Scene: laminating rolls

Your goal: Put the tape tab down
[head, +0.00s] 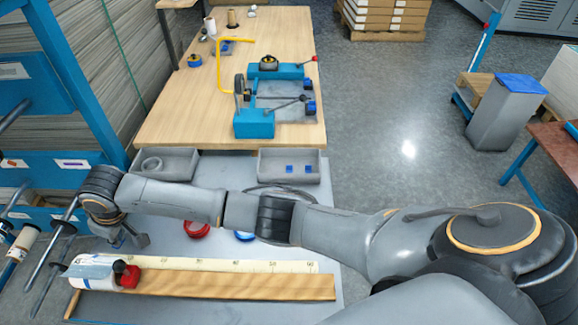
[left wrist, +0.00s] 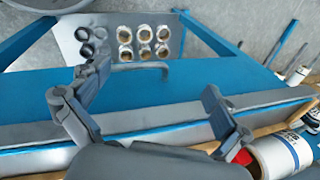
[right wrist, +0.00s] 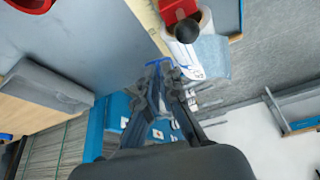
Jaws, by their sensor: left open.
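My right gripper (head: 130,240) hangs over the left part of the grey worktop, a little beyond the white roll. In the right wrist view its fingers (right wrist: 162,72) are close together, with a small blue tape tab (right wrist: 156,62) at their tips. Two more blue tabs (head: 288,169) lie in the right grey tray (head: 290,153). The white roll (head: 92,283) lies on the wooden board with a red clamp (head: 131,277) at its right end. My left gripper (left wrist: 156,80) is open and empty in the left wrist view; the head view does not show it.
The wooden board (head: 230,285) with a measuring strip (head: 240,266) runs along the near worktop. A red ring (head: 197,230) and a blue ring (head: 245,236) lie beyond it, partly behind my right arm. A blue rack with rods (head: 60,180) stands close on the left.

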